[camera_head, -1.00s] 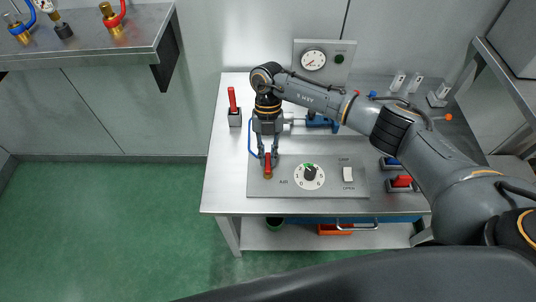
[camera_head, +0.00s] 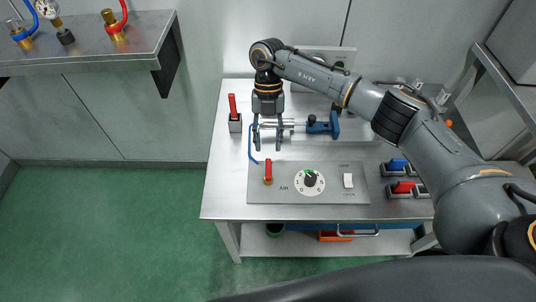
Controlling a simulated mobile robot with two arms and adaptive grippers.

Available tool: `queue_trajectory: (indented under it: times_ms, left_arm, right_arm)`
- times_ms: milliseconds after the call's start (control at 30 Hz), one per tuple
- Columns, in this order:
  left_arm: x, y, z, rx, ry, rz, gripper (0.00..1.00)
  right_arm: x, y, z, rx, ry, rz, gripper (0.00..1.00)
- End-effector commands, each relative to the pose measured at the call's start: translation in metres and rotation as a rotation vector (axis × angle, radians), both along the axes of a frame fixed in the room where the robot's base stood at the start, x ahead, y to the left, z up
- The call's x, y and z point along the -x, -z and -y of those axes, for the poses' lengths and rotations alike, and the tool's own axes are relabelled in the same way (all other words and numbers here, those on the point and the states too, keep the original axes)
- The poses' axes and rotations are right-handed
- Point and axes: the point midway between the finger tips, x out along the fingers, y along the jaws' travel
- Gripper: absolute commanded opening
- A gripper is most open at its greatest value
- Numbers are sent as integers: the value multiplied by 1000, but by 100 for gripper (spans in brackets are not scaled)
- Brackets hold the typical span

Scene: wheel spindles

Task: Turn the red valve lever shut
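The red valve lever (camera_head: 268,168) stands on the left of the grey panel (camera_head: 330,193) on the steel bench. It points straight toward the back of the bench, away from its brass pivot (camera_head: 268,181). My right gripper (camera_head: 267,147) is open and empty, its fingers pointing down behind and above the lever's far end. The fingers look apart from the lever. My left gripper is not in view.
The panel also carries a black dial knob (camera_head: 310,180) and a white switch (camera_head: 348,180). A red-handled block (camera_head: 235,122) stands at the bench's left. A wall shelf (camera_head: 100,52) is upper left.

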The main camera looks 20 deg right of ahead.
Motion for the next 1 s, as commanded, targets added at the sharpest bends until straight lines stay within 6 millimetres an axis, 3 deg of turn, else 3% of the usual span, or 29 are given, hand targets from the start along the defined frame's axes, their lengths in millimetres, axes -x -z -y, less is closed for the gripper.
queue_trajectory:
  times_ms: [100, 333, 867, 1000]
  left_arm:
    - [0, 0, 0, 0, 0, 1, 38]
    - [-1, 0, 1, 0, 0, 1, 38]
    - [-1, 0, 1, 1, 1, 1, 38]
    - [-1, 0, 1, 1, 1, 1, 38]
  right_arm:
    - [-10, -23, 2, 0, -1, 3, 38]
    - [-18, -45, 4, 0, -1, 0, 38]
    - [-19, -48, 5, -1, -1, -1, 38]
    - [-15, -42, -9, -51, -13, 5, 38]
